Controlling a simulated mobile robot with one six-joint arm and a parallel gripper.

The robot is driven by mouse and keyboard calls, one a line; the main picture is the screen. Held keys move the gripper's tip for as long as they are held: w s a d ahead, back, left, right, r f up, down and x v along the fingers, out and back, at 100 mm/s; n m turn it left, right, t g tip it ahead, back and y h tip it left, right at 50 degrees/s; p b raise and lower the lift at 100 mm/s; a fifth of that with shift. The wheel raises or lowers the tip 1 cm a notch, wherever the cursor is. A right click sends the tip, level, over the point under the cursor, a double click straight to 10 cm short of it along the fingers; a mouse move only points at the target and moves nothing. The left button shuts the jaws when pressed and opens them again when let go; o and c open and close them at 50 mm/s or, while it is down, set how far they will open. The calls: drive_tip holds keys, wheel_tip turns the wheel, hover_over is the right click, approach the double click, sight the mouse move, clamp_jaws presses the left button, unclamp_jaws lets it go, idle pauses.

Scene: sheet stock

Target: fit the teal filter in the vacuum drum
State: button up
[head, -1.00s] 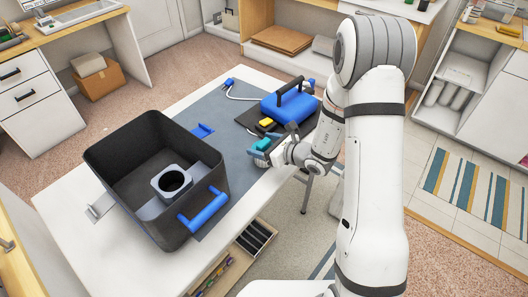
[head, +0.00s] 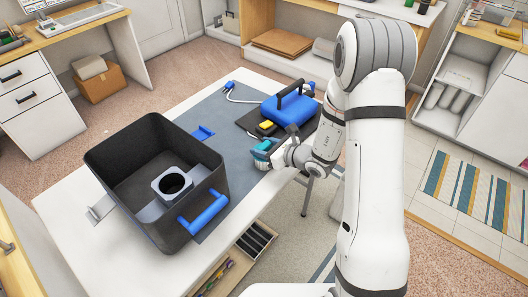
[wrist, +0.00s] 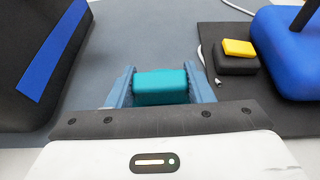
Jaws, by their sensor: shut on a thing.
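My gripper (wrist: 160,90) is shut on the teal filter (wrist: 162,86), a small block held between its two blue-grey fingers. In the head view the filter (head: 264,145) and gripper (head: 261,157) are over the table's right side. The wrist view shows only the drum's side (wrist: 25,95).
The blue vacuum head (head: 290,108) with a black handle lies on a dark mat behind my gripper, beside a yellow block (head: 267,124). A white cable (head: 250,96) runs nearby. The grey mat (head: 235,135) between is mostly clear.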

wheel_tip(320, 180, up, 10)
drive_tip(key=shift+f, duration=0.1)
idle(0.5)
